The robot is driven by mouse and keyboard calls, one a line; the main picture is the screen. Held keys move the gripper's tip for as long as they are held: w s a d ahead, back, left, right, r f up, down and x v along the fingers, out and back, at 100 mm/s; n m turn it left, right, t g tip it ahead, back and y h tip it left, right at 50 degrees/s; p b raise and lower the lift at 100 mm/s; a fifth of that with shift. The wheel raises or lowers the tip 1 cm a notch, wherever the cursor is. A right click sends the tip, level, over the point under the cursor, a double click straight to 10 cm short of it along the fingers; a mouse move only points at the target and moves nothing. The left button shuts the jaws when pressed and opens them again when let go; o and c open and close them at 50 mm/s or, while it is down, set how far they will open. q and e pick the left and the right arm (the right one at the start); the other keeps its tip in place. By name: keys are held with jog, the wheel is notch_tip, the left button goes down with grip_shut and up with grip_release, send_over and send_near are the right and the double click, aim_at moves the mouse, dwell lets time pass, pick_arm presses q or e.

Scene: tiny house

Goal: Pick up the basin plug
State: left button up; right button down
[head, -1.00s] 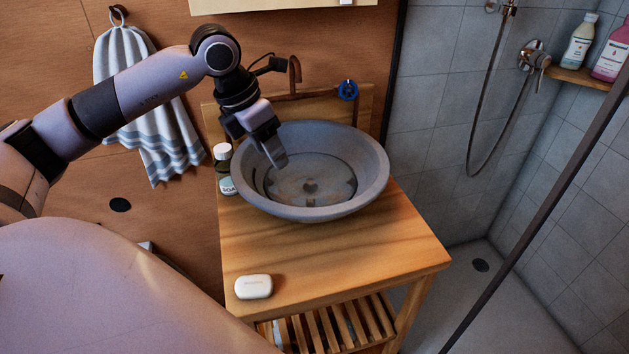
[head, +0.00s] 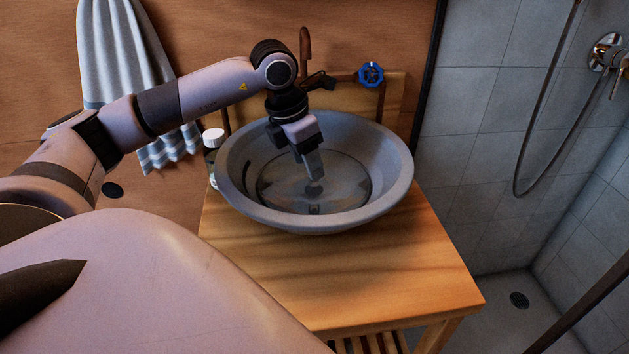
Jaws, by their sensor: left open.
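A round grey stone basin (head: 395,185) stands on a wooden counter. Low in its middle is a small dark shape (head: 314,188) that looks like the basin plug, though it is small and partly covered by my fingers. My left gripper (head: 316,176) reaches down into the basin from the left, fingers pointing down, with its tips just above or at that shape. I cannot tell whether they touch it. The gripper is open, and I see nothing lifted in it. My right gripper is not in view.
A rusty tap (head: 305,50) and a blue valve handle (head: 371,74) stand behind the basin. A white-capped bottle (head: 212,140) is close to its left rim. A striped towel (head: 125,60) hangs on the wall. The front of the counter (head: 365,270) is clear.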

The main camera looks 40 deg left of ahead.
aim_at(314, 187)
pick_arm(q)
jog(key=x, duration=0.5)
grip_shut()
jog(key=shift+r, duration=0.1)
